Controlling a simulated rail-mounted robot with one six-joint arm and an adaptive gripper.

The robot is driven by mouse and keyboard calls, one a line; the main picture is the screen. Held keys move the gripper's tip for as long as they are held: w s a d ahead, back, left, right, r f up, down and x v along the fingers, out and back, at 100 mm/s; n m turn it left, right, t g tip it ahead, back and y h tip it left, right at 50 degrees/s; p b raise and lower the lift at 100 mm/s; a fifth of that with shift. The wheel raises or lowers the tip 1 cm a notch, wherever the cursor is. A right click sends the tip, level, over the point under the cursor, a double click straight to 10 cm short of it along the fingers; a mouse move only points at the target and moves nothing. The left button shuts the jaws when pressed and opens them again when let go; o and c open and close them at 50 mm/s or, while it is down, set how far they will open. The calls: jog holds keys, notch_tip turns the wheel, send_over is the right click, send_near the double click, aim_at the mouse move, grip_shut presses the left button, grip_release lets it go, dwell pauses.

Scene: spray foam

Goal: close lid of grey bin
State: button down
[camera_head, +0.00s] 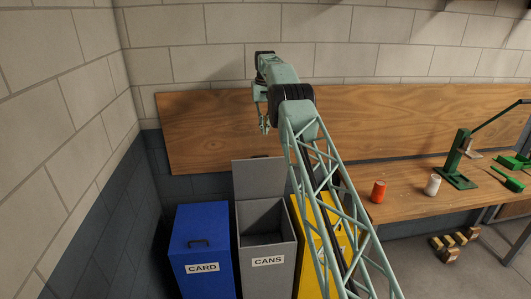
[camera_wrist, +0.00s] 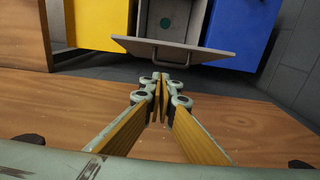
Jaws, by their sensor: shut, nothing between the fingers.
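The grey bin (camera_head: 267,265), labelled CANS, stands between a blue bin and a yellow bin. Its lid (camera_head: 260,178) is open, standing up at the back, and the inside shows. My gripper (camera_head: 264,128) is above and behind the lid, near the wooden back panel. In the wrist view my gripper (camera_wrist: 162,78) is shut and empty, its tips just short of the lid handle; I cannot tell whether they touch.
The blue bin (camera_head: 202,240), labelled CARD, is closed with a handle on top. The yellow bin (camera_head: 312,245) is partly behind my arm. A wooden panel (camera_head: 210,130) runs along the wall. A workbench (camera_head: 410,200) at right holds a red can, a white can and green tools.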

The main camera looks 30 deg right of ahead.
send_over(266, 163)
jog(key=w+d, duration=0.2)
jog(key=w, duration=0.3)
jog(key=f, duration=1)
jog(key=shift+s+a, duration=0.15)
jog(key=shift+a, duration=0.1)
jog(key=shift+s+a, duration=0.1)
jog(key=shift+s, duration=0.25)
jog(key=shift+s+a+f, duration=0.25)
jog(key=shift+s, duration=0.4)
jog(key=shift+s+a+f, duration=0.2)
jog(key=shift+s+f, duration=0.05)
jog(key=shift+s, duration=0.4)
jog(key=shift+s, duration=0.1)
jog(key=shift+s+a+f+b, duration=0.15)
jog(key=shift+b, duration=0.15)
